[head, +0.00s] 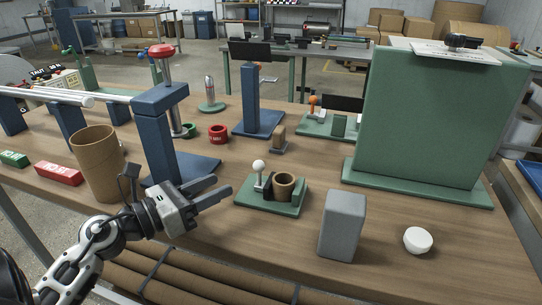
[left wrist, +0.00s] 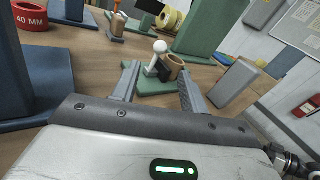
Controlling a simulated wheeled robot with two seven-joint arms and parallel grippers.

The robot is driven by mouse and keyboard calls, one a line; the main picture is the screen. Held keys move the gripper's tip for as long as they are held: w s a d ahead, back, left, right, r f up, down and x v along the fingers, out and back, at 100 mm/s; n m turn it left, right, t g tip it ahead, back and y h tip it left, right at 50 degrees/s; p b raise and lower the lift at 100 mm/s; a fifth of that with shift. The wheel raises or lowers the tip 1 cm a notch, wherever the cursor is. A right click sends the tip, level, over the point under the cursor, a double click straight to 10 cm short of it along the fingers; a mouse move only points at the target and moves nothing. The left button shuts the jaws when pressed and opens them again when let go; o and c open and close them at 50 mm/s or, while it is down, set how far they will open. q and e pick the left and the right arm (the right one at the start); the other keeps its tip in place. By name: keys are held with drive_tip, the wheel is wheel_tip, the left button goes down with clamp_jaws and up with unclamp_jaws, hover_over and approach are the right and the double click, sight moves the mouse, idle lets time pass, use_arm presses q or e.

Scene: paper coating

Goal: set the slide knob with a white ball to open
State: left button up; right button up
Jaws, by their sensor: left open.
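The slide knob with a white ball (head: 259,166) stands on a small green base (head: 271,207) on the table, just left of a short brown cylinder (head: 284,187) on the same base. In the left wrist view the white ball (left wrist: 160,47) shows beyond the fingers, on its thin post. My left gripper (head: 219,193) is open and empty, just left of the green base and apart from the knob. In the left wrist view its two fingers (left wrist: 158,88) point toward the base. My right gripper is in neither view.
A blue stand (head: 160,130) with a red-topped plunger is behind my left gripper. A brown tube (head: 98,165) stands at the left. A grey block (head: 342,227) and a white round cap (head: 418,240) are at the right. A large green panel (head: 418,120) stands behind them. An orange-ball knob (head: 313,101) is farther back.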

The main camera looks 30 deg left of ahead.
sight(257, 167)
use_arm(q)
drive_tip(key=p+x, duration=0.3)
drive_tip(key=x, duration=1)
drive_tip(key=shift+w, duration=0.15)
drive_tip(key=shift+f, duration=0.1)
drive_tip(key=shift+c, duration=0.3)
clamp_jaws()
